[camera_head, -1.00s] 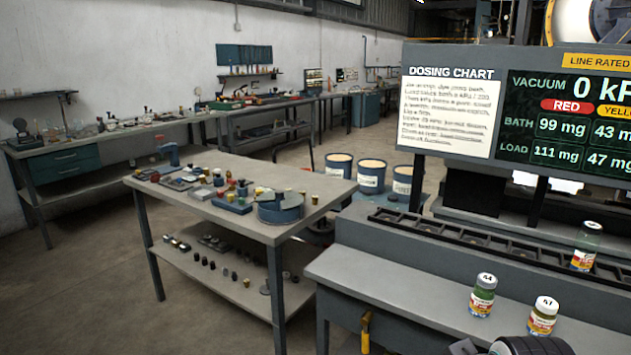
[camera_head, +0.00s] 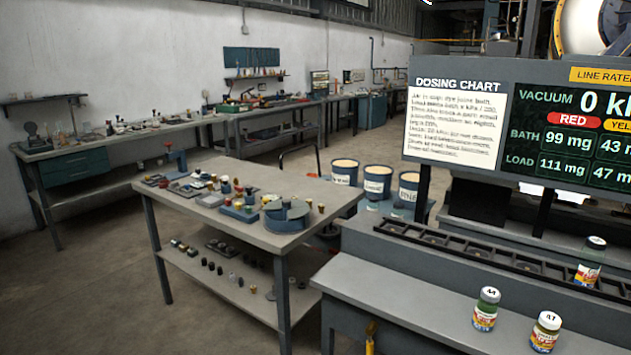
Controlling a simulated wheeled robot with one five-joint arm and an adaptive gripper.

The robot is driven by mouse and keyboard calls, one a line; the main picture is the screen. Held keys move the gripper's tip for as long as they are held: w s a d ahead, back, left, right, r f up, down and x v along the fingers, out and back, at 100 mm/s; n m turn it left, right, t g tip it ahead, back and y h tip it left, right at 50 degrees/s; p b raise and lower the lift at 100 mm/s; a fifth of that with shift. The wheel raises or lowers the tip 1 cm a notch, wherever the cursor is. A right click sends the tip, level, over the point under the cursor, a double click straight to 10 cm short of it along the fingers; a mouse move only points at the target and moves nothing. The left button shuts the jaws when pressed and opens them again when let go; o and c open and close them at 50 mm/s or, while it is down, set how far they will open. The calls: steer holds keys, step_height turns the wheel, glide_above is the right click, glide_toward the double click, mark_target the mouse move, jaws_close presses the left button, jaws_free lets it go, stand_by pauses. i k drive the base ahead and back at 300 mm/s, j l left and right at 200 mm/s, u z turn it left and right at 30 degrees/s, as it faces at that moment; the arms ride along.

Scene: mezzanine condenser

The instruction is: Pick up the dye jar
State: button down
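Three small dye jars with red-and-yellow labels show at the right. One jar (camera_head: 486,310) with a numbered pale lid stands upright on the grey ledge (camera_head: 400,302). A second jar (camera_head: 544,333), also with a numbered pale lid, stands just right of it, a small gap apart. A third jar (camera_head: 589,262), with a dark greenish top, stands farther back at the black slotted rack (camera_head: 480,250); its exact seat is unclear. The frames do not show which jar the task means. My gripper is out of view.
A dosing chart board (camera_head: 457,119) and a lit display (camera_head: 575,140) stand behind the rack. A workbench (camera_head: 190,205) crowded with small parts is left of the ledge. Several blue tubs (camera_head: 377,184) stand behind. Concrete floor (camera_head: 100,290) is open at lower left.

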mark_target(590, 258)
steer(key=z, duration=1.3)
